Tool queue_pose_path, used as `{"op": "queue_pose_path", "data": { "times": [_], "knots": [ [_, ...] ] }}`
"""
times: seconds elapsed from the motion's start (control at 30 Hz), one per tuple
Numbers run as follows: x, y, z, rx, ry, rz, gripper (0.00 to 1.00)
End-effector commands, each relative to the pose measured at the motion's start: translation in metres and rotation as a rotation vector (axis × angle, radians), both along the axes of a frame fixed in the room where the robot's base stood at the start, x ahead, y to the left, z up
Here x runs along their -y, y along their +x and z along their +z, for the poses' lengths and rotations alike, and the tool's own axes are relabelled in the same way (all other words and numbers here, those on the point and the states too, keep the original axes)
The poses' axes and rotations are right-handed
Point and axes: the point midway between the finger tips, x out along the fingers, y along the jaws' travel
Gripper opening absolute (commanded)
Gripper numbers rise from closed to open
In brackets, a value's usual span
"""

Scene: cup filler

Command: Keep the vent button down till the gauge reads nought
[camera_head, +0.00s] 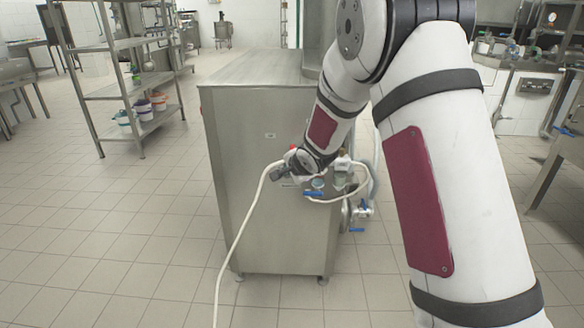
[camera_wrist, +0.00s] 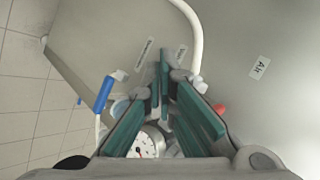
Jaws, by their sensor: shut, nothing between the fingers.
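My gripper (camera_wrist: 163,78) is shut and empty, its teal-padded fingers pointing at the front of the steel machine (camera_head: 240,180). In the head view my gripper (camera_head: 283,173) is small, at the fittings on that front. The gauge (camera_wrist: 147,143), a round white dial with a red needle, shows partly between the finger links in the wrist view; its reading is too small to tell. A small label (camera_wrist: 180,53), perhaps the vent label, is just beyond the fingertips. I cannot make out the vent button; the fingers may hide it. Contact cannot be told.
A white hose (camera_head: 240,235) hangs from the fittings to the floor. A blue-handled valve (camera_wrist: 104,95) is left of the fingers and a red knob (camera_wrist: 220,109) right of them. An "Air" label (camera_wrist: 260,67) is further right. A shelf rack (camera_head: 125,90) stands left; open floor lies between.

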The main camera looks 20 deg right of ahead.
Motion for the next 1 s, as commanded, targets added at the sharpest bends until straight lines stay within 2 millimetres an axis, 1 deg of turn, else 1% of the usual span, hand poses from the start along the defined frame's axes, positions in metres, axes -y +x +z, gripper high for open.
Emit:
{"op": "queue_pose_path", "data": {
  "times": [0.67,1.0],
  "knots": [
    [0.0002,0.0003,0.0002,0.000,0.000,0.000,0.00],
    [0.0031,0.0080,0.0006,-0.001,0.001,-0.001,0.00]
  ]
}}
